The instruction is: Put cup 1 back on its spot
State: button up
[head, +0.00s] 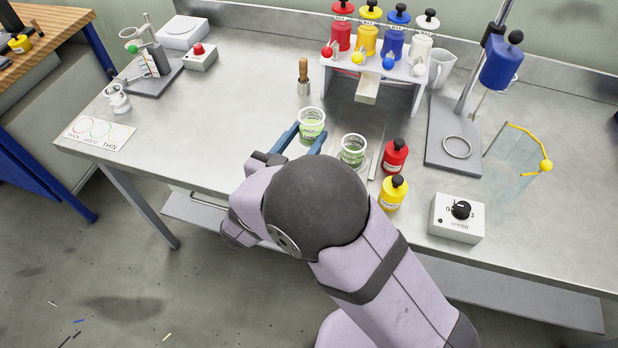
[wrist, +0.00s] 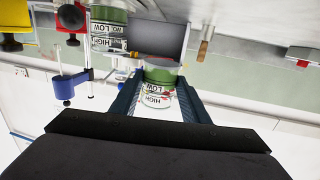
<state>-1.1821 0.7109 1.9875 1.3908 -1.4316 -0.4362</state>
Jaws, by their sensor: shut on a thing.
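My gripper (head: 302,137) is shut on a clear cup with green contents (head: 312,121), its blue fingers on either side. In the wrist view, the fingers (wrist: 160,100) flank this cup (wrist: 158,92), whose label shows HIGH and LOW. A second, similar cup (head: 353,150) stands to the right of the held one; it also shows in the wrist view (wrist: 108,30). I cannot read which is cup 1. I cannot tell whether the held cup touches the table. My wrist covers the table area nearest me, and no marked cup spot is clear.
A red bottle (head: 394,156) and a yellow bottle (head: 391,192) stand right of the second cup. The nozzle gantry (head: 398,68) is behind, and a wood-handled tool (head: 303,77) stands behind the held cup.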

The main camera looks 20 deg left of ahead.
jog(key=b, duration=0.1)
jog(key=a+b, duration=0.1)
jog(key=shift+s+a+f+b, duration=0.3)
jog(key=shift+s+f, duration=0.05)
jog(key=shift+f, duration=0.05)
jog(key=shift+s+a+r+b, duration=0.15)
jog(key=shift+r+b, duration=0.05)
jog(key=shift+b, duration=0.3)
jog(key=shift+s+d+r+m+h, duration=0.1)
jog(key=shift+d+r+m+h, duration=0.1)
jog(key=shift+r+m+h, duration=0.55)
jog(key=shift+s+d+r+g+h, duration=0.1)
jog(key=shift+d+r+g+h, duration=0.2)
jog(key=shift+d, duration=0.2)
jog(key=shift+f, duration=5.05)
jog(key=shift+f, duration=0.2)
jog(key=o, duration=1)
jog(key=shift+r, duration=0.1)
